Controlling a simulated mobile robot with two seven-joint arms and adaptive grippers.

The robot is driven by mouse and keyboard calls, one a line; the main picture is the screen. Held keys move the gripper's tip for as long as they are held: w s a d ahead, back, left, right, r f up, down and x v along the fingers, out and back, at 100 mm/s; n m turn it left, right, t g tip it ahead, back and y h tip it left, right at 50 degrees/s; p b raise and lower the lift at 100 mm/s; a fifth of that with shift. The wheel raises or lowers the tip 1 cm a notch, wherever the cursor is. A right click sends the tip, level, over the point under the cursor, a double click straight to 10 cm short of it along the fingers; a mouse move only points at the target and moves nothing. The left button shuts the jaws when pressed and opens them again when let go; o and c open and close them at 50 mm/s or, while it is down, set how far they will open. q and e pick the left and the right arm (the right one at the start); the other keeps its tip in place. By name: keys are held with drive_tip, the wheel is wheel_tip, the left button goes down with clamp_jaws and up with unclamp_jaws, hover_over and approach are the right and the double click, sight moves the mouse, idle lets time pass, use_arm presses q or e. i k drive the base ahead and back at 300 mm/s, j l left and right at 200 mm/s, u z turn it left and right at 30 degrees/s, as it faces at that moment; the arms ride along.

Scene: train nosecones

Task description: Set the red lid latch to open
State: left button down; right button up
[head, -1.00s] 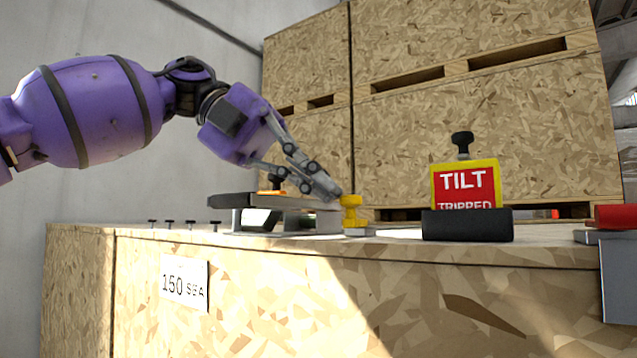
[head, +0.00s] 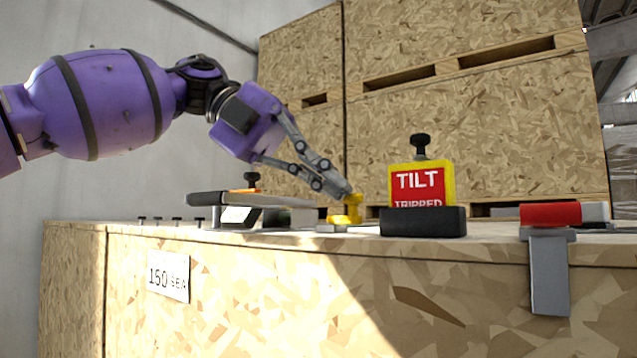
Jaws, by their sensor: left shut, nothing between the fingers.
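The red lid latch (head: 551,214) lies on the crate's top edge at the far right, with a grey plate (head: 549,275) hanging below it down the crate's front. My left gripper (head: 349,197) is shut and empty. Its fingertips point down at a small yellow knob (head: 345,217) on a pale base, touching it or just above it; I cannot tell which. The gripper is well to the left of the red latch, with the tilt sign between them. My right gripper is not in view.
A yellow-framed red sign reading "TILT TRIPPED" (head: 419,186) stands in a black base. A dark-handled flat device (head: 222,199) and several small black pegs (head: 170,220) are further left. Tall wooden crates (head: 470,120) rise behind.

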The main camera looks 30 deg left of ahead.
sight(547, 214)
drive_tip(key=k+j, duration=0.1)
drive_tip(key=k, duration=0.85)
